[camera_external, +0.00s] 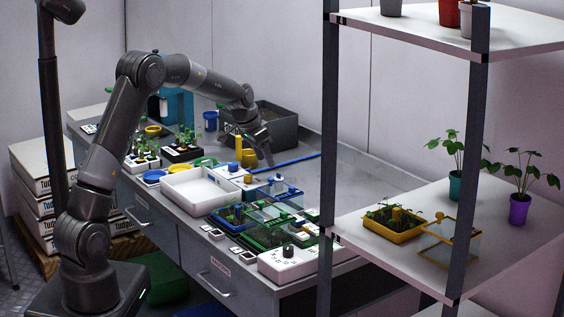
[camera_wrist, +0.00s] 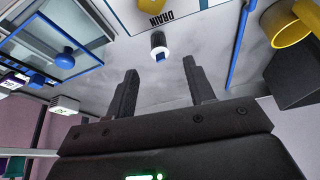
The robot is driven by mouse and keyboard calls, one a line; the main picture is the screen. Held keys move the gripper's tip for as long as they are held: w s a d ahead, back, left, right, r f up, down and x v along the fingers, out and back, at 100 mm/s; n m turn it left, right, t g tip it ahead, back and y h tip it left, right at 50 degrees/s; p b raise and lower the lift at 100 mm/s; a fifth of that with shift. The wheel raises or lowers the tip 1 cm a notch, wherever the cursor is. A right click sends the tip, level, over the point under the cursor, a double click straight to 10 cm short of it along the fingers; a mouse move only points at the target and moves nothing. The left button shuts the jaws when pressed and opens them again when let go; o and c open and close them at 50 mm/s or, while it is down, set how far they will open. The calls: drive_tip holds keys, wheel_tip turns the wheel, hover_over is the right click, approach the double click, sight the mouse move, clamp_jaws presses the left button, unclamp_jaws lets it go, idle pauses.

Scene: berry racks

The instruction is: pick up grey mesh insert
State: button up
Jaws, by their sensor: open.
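My gripper (camera_external: 258,158) hangs over the workbench, just in front of a dark grey bin, near the yellow cups. In the wrist view my gripper (camera_wrist: 160,68) has its two dark fingers apart, with nothing between them. A small white cylinder with a blue end (camera_wrist: 158,44) shows beyond the fingertips, next to the "DRAIN" label. I cannot clearly pick out a grey mesh insert in either view; it may be hidden or too small to tell.
A grey bin (camera_external: 284,127) stands behind my gripper. A yellow cup (camera_wrist: 286,24) is at upper right in the wrist view. A white tray (camera_external: 193,203) and clear-lidded planters (camera_external: 265,236) crowd the front. A blue rod (camera_external: 297,159) lies right; the bench's right end is clear.

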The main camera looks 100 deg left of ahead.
sight(278, 179)
drive_tip(key=x, duration=0.7)
drive_tip(key=w+x, duration=0.1)
drive_tip(key=x, duration=0.1)
drive_tip(key=shift+w+a+f, duration=0.1)
drive_tip(key=shift+a+f, duration=0.05)
drive_tip(key=shift+a, duration=0.15)
drive_tip(key=c, duration=1)
